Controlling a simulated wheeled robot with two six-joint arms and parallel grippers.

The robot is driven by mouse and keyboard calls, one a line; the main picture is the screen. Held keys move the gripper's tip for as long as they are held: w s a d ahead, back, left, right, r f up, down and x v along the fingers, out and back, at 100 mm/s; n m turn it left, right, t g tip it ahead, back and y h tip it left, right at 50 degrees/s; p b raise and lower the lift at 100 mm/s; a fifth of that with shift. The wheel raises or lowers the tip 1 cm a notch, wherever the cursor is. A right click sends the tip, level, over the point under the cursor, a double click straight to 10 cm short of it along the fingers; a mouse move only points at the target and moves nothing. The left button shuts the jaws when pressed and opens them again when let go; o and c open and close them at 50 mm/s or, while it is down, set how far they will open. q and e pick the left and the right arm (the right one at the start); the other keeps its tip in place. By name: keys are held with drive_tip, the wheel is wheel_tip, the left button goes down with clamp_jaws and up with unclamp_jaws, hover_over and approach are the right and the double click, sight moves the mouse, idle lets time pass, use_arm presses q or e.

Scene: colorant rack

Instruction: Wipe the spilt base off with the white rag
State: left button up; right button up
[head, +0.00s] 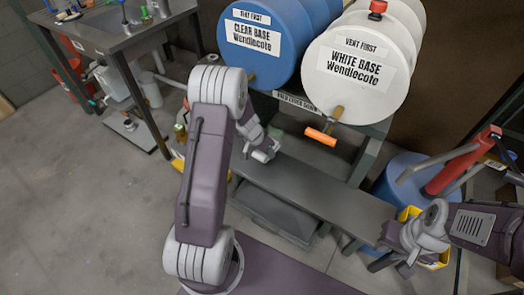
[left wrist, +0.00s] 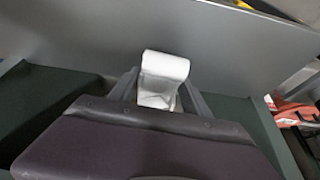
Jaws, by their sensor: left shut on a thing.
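The white rag (left wrist: 165,68) is pinched between the fingers of my left gripper (left wrist: 162,92) in the left wrist view, in front of a plain grey surface. In the head view my left gripper (head: 264,153) is partly hidden behind my own arm, over the left part of the grey shelf (head: 325,195) below the drums. My right gripper (head: 392,264) is at the lower right, its fingers apart with nothing seen between them. No spilt base can be made out in either view.
A blue clear base drum (head: 262,40) and a white base drum (head: 358,68) lie above the shelf. A blue drum (head: 405,185) and yellow container (head: 409,214) stand right. A steel table (head: 110,35) stands upper left.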

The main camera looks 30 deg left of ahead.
use_arm(q)
drive_tip(key=shift+r+p, duration=1)
drive_tip(key=shift+r, duration=0.4)
